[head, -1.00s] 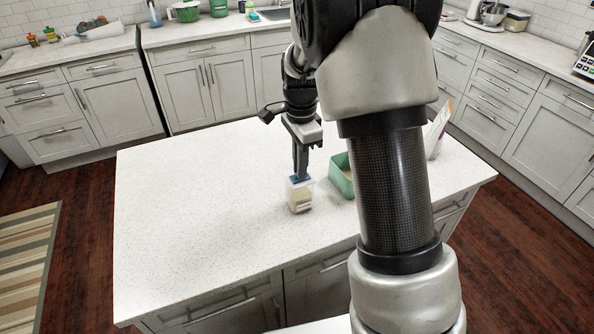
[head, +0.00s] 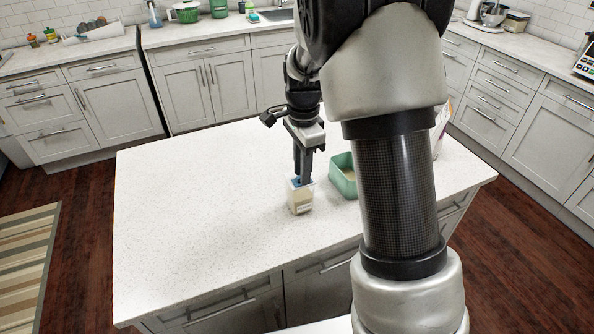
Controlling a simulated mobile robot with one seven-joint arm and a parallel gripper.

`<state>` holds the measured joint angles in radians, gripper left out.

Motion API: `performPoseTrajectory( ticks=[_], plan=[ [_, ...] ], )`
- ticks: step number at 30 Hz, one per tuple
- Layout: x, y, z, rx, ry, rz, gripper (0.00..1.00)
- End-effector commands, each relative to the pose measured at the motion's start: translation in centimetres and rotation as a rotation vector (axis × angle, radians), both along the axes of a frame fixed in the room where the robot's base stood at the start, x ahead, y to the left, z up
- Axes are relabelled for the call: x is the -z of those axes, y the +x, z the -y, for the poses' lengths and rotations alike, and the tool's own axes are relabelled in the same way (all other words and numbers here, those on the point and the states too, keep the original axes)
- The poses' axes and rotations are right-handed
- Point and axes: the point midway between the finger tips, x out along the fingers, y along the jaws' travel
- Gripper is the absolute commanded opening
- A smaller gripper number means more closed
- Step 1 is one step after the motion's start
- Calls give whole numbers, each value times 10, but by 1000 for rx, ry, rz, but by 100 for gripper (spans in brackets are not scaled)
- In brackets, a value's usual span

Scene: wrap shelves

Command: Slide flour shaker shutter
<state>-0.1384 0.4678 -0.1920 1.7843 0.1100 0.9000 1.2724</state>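The flour shaker (head: 301,200) stands upright on the white island top, a small pale container with cream contents and a label on its front. A bit of blue (head: 295,182) shows at its top, partly hidden by my gripper. My gripper (head: 302,181) points down with its fingertips at the top of the shaker. The fingers look close together, but at this size I cannot tell whether they are shut, or whether they touch the blue part.
A green open box (head: 343,180) stands just right of the shaker, partly behind my arm. A white packet (head: 440,125) stands farther right, mostly hidden by my arm. The island top (head: 190,210) is clear to the left.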

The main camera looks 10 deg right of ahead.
Motion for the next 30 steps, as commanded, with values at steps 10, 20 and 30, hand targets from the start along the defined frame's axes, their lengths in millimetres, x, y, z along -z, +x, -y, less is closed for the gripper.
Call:
performPoseTrajectory(
  ticks=[10,20,30],
  plan=[
    [-8,0,0,0,0,1,22],
    [-32,0,0,0,0,1,22],
    [-56,0,0,0,0,1,22]
  ],
)
